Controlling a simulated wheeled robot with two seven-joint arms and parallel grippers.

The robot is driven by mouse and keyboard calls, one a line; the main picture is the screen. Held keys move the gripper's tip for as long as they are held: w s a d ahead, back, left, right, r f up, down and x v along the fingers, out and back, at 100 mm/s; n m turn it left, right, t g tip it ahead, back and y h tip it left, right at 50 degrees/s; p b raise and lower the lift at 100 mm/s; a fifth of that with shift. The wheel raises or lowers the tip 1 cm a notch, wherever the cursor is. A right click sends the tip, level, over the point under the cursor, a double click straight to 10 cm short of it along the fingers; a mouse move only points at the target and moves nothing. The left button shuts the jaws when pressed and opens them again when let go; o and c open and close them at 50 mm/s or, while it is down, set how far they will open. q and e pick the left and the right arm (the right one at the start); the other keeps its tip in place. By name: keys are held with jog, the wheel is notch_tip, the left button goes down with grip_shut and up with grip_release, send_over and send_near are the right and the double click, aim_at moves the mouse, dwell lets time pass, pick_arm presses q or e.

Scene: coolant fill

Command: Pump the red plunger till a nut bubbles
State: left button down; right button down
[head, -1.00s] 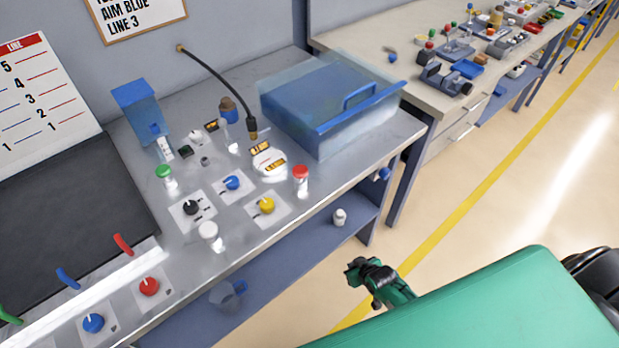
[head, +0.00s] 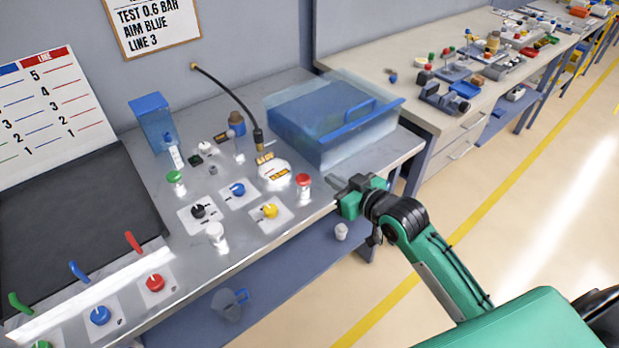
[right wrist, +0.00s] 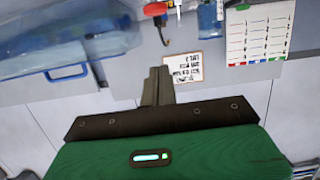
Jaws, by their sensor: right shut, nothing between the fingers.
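The red plunger (head: 303,182), a red cap on a clear-white body, stands upright near the front right of the steel bench. A red knob (right wrist: 155,9) at the top of the right wrist view looks like it. My right gripper (head: 334,183) is shut and empty, just right of the red plunger at the bench's front edge and apart from it. Its closed fingers also show in the right wrist view (right wrist: 158,85). A black hose (head: 232,92) runs from the wall down to a fitting behind a round white gauge (head: 274,171). I cannot make out any nut or bubbles. My left gripper is out of view.
A clear blue-lidded box (head: 335,112) stands behind my right gripper. A green-capped plunger (head: 175,178), a white one (head: 216,233), and blue (head: 237,189) and yellow (head: 270,210) knobs crowd the bench left of it. A shelf (head: 290,250) lies below.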

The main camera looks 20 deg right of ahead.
aim_at(303, 180)
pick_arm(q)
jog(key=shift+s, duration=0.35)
pick_arm(e)
jog(key=shift+r, duration=0.1)
jog(key=shift+w, duration=0.1)
